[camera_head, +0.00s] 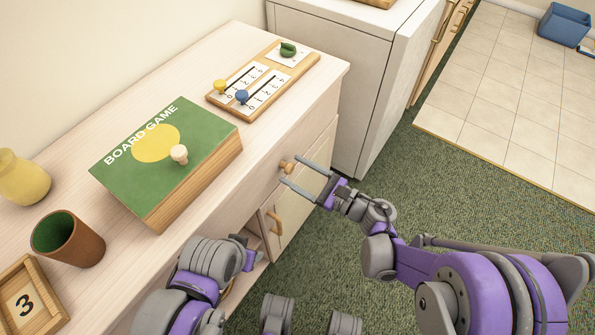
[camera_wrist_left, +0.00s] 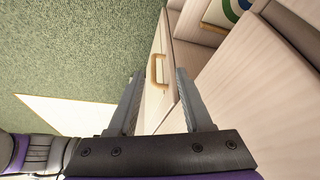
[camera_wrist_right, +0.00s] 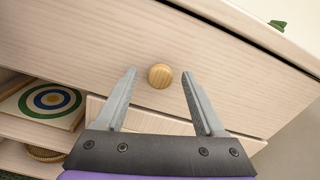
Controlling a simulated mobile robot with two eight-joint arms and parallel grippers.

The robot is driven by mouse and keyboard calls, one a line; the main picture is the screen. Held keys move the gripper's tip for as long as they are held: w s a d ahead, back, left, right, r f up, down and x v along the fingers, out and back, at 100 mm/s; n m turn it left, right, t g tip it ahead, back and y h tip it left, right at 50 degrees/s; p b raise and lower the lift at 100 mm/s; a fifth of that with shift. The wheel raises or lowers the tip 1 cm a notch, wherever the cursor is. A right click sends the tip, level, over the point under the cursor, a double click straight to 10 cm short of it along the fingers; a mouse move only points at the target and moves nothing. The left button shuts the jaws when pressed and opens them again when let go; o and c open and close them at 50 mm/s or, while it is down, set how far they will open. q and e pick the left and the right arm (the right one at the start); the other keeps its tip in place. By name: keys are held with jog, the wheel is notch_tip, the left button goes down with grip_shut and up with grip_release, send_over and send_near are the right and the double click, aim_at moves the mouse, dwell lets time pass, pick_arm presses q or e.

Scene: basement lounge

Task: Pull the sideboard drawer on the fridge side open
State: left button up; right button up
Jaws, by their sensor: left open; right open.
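The sideboard (camera_head: 255,165) is pale wood and stands along the wall. Its drawer on the fridge side has a round wooden knob (camera_head: 287,166); the drawer front looks closed. My right gripper (camera_head: 305,177) is open at that knob. In the right wrist view the knob (camera_wrist_right: 160,76) sits between and just beyond the open fingertips (camera_wrist_right: 158,85), against the drawer front (camera_wrist_right: 110,45). I cannot tell if a finger touches it. My left gripper is open; in its wrist view the fingers (camera_wrist_left: 158,85) point toward a door with a wooden handle (camera_wrist_left: 156,72).
A white fridge (camera_head: 335,75) stands just beyond the sideboard's far end. On the sideboard top are a board game box (camera_head: 170,150), a score board (camera_head: 262,85), a brown cup (camera_head: 68,240) and a yellow vase (camera_head: 20,180). Open green carpet (camera_head: 430,185) lies to the right.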

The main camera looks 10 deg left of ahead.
jog(key=shift+c, duration=0.2)
grip_shut()
dwell(1.3)
